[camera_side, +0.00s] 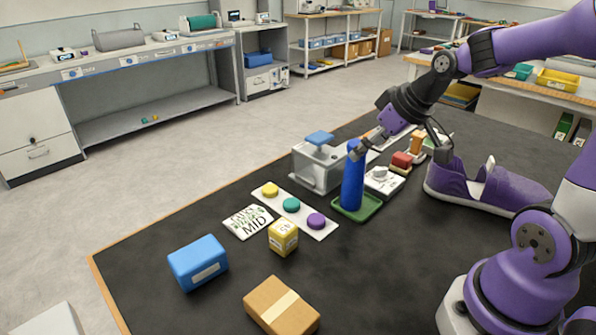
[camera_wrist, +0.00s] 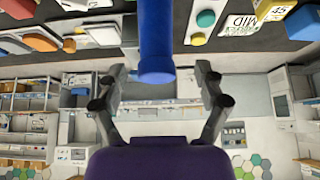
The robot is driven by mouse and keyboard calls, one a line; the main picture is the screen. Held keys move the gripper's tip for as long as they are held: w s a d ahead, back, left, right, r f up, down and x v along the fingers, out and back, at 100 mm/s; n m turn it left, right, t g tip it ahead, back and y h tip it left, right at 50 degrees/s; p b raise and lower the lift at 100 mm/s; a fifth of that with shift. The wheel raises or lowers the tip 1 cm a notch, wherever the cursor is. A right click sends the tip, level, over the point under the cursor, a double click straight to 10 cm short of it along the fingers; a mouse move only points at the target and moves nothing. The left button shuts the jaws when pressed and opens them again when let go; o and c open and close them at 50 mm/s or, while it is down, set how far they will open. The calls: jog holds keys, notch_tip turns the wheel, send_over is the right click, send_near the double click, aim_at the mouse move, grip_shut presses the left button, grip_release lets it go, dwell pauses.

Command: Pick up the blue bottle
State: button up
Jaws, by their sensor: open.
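The blue bottle (camera_side: 352,180) stands upright on a green tray (camera_side: 369,210) on the black table in the side view. My gripper (camera_side: 362,150) is at the upper part of the bottle, coming from the right. The fingers are open. Whether the far finger clears the bottle is hard to tell in the side view.
A grey machine with a blue top (camera_side: 319,165) stands close behind the bottle. A white strip with coloured buttons (camera_side: 291,207) lies to the left. A purple shoe (camera_side: 480,188) is at the right. A blue box (camera_side: 198,262), yellow box (camera_side: 283,237) and cardboard box (camera_side: 281,306) stand in front.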

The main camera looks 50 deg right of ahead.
aim_at(354, 176)
jog(key=x, duration=0.5)
jog(key=shift+w+d+f, duration=0.1)
jog(key=shift+d+f, duration=0.1)
jog(key=shift+f, duration=0.2)
jog(key=shift+c, duration=0.4)
grip_shut()
